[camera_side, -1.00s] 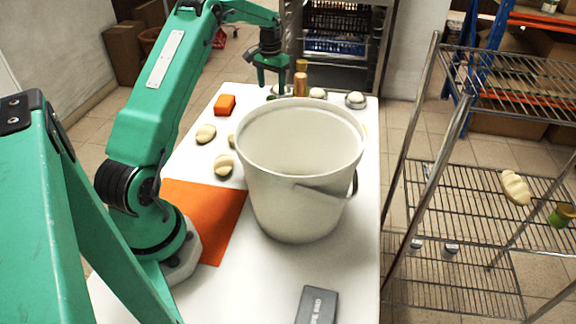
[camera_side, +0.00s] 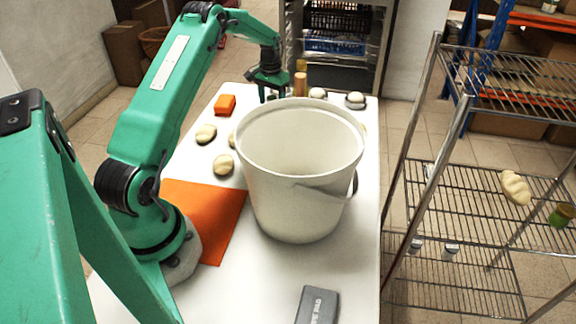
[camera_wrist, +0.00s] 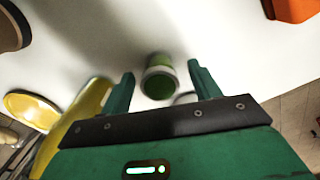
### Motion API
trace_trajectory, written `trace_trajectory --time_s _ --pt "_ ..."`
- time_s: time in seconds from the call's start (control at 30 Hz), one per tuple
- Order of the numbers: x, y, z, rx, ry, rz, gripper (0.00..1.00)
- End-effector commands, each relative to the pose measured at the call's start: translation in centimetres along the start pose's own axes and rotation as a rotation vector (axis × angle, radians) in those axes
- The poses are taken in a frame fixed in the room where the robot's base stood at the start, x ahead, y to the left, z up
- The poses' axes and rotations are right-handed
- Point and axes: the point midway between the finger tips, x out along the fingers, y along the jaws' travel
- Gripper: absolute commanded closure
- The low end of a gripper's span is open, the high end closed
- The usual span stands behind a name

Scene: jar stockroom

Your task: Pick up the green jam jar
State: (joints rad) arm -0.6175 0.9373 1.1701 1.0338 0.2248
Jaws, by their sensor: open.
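A green jar (camera_wrist: 158,80) with a pale band stands on the white table in the wrist view. It lies between the two fingers of my gripper (camera_wrist: 161,70), with a gap to each finger. In the side view my open gripper (camera_side: 272,96) is low over the far end of the table, behind the bucket. The jar cannot be made out there; the bucket or the gripper hides it.
A large pale bucket (camera_side: 300,180) fills the table's middle. An orange block (camera_side: 225,104), an orange mat (camera_side: 208,215), several pale lumps and tan bottles stand around. A yellow object (camera_wrist: 85,112) is close beside my gripper. Wire shelves (camera_side: 470,190) stand at the right, holding a green item (camera_side: 561,216).

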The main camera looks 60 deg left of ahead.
Motion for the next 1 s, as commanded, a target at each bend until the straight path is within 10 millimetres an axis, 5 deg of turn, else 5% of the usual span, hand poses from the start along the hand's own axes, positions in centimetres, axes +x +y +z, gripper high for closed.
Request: trace_trajectory --time_s 0.37,0.67,1.0 --pt "-0.05 0.0 0.01 0.0 0.0 0.0 0.38" --pt "-0.06 0.0 0.0 0.0 0.0 0.0 0.88" --pt "-0.39 -0.01 -0.03 0.0 0.001 0.0 0.88"
